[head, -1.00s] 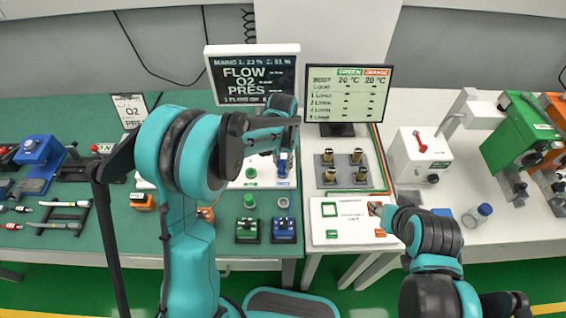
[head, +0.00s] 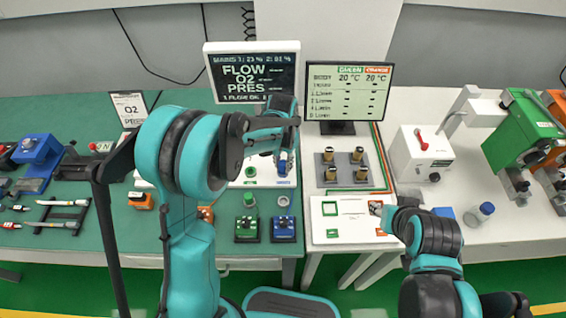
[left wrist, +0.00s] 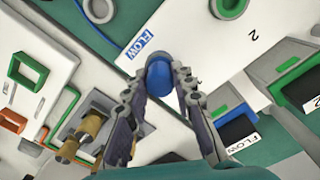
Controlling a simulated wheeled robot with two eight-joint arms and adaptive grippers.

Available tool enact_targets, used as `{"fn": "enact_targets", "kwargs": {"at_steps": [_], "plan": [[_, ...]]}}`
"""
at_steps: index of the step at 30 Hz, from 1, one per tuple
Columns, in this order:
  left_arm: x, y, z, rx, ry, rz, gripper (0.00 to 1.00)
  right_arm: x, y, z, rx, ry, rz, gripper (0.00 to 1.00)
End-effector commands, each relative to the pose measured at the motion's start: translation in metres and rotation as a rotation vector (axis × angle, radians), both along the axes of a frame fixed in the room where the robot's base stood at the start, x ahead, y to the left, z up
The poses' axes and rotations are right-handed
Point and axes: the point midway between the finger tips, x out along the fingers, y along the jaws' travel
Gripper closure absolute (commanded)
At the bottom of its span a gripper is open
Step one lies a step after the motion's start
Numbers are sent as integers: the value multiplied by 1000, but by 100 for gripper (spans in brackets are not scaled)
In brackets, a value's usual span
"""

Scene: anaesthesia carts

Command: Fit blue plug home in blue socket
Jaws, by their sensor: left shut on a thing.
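The blue plug (head: 283,167) is in my left gripper (head: 284,155), above the white panel on the left bench. In the left wrist view the blue plug (left wrist: 160,76) sits between both fingers of my left gripper (left wrist: 160,84), beside a blue FLOW label (left wrist: 140,42). The blue socket is not clearly seen; the plug and fingers cover that part of the panel. I cannot tell whether the plug touches it. My right gripper (head: 376,209) is low over the white panel on the right bench; its fingers are too small to read.
A green socket ring (head: 251,172) is left of the plug. A green block (head: 247,229) and a blue block (head: 283,229) stand in front. Two screens (head: 252,72), (head: 347,92) stand behind. Brass fittings (head: 345,166) on a grey plate are to the right.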

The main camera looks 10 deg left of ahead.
Motion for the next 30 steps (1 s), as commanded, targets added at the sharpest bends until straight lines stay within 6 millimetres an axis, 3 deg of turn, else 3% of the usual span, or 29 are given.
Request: {"fn": "enact_targets", "kwargs": {"at_steps": [12, 13, 15, 25, 30], "plan": [[0, 0, -12, 0, 0, 0, 100, 0, 0, -9, 0, 0, 0, 60], [0, 0, -11, 0, 0, 0, 70, 0, 0, -9, 0, 0, 0, 60], [0, 0, -10, 0, 0, 0, 52, 0, 0, -8, 0, 0, 0, 60], [0, 0, -9, 0, 0, 0, 51, 0, 0, -8, 0, 0, 0, 60], [0, 0, 11, 0, 0, 0, 51, 0, 0, -8, 0, 0, 0, 60]]}}
